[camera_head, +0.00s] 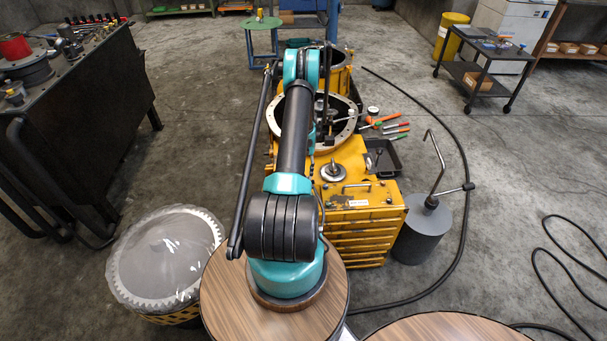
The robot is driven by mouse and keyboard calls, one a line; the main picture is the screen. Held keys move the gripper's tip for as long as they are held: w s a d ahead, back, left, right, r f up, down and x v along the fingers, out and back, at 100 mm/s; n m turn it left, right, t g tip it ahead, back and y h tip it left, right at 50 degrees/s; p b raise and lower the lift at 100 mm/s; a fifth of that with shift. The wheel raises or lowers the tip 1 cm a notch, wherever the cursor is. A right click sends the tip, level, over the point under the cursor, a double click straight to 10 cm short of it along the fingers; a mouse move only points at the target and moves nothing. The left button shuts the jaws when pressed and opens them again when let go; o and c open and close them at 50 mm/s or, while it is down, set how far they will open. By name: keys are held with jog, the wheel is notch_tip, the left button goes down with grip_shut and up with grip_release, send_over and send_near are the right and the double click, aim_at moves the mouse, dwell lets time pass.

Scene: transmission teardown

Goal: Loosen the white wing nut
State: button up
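I cannot make out the white wing nut in the head view. A yellow transmission housing (268,158) with a pale round flange (345,133) stands ahead, partly hidden behind my teal and black arm. Dark parts and a small pale piece show inside the flange, too small to name. My arm reaches forward over the housing. My gripper cannot be made out clearly among the dark parts by the flange, so its opening and any contact are hidden.

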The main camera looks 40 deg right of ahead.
jog(key=shift+n+h, duration=0.3)
jog(key=shift+n, duration=0.4)
jog(key=shift+w, duration=0.1)
jog(key=o, duration=1.2)
jog(key=shift+c, duration=0.2)
jog(key=v, duration=0.8)
jog(key=shift+w, duration=0.15)
jog(key=shift+c, duration=0.5)
